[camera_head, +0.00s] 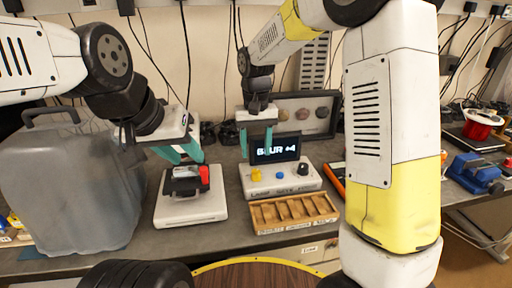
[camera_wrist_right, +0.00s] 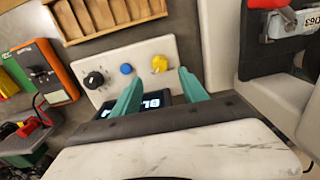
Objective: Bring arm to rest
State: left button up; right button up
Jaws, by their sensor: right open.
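My left gripper (camera_head: 180,153) hangs at the left over a white scale-like device (camera_head: 190,212). Its teal fingers are apart, just above a dark holder with a clear piece and a red block (camera_head: 204,176); I cannot tell whether they touch. My right gripper (camera_head: 256,141) hangs in the middle, in front of a small display (camera_head: 275,149) and over the back of a white control box (camera_head: 281,187). It is open and empty. In the right wrist view its teal fingers (camera_wrist_right: 158,96) stand apart, with part of the display visible between them.
A wooden compartment tray (camera_head: 293,222) lies in front of the control box. A large grey container (camera_head: 72,190) stands at the left. An orange device (camera_head: 336,177) lies right of the box.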

jog(key=s+d+r+t+y, duration=0.2)
jog(key=s+d+r+t, duration=0.1)
jog(key=s+d+r, duration=0.55)
jog(key=s+d+r+t, duration=0.1)
jog(key=s+d, duration=0.2)
jog(key=s, duration=0.3)
jog(key=s+d+r+m+t, duration=0.1)
jog(key=s+d+t, duration=0.1)
jog(key=s, duration=0.3)
jog(key=shift+s+d+r, duration=0.25)
jog(key=shift+s+d, duration=0.1)
jog(key=shift+d, duration=0.05)
